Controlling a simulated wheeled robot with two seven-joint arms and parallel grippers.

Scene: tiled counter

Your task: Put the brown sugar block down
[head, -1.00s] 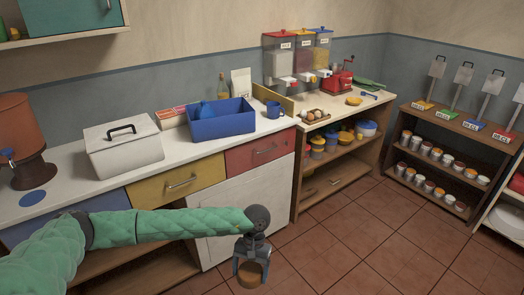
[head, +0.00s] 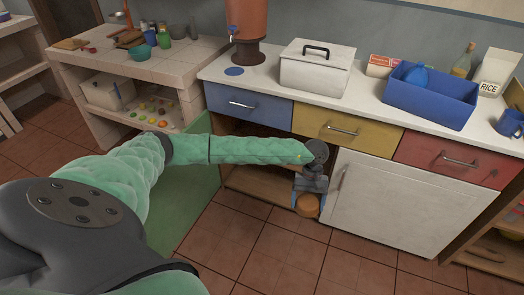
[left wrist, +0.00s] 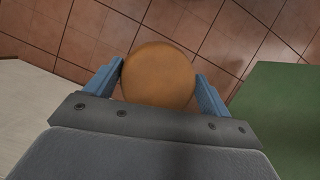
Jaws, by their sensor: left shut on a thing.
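The brown sugar block (head: 307,205) is round and orange-brown. My left gripper (head: 307,200) is shut on it and holds it over the floor, in front of the cabinet under the counter. In the left wrist view the block (left wrist: 158,75) sits between the two blue fingers of the left gripper (left wrist: 160,85), with the tiled floor beyond it. My right gripper is not in view.
The long white counter (head: 370,95) carries a white lidded box (head: 315,72), a blue bin (head: 425,100) and a brown dispenser (head: 247,30). At the left, a tiled counter (head: 85,60) holds a teal bowl (head: 140,52), boards and jars. Floor in front is clear.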

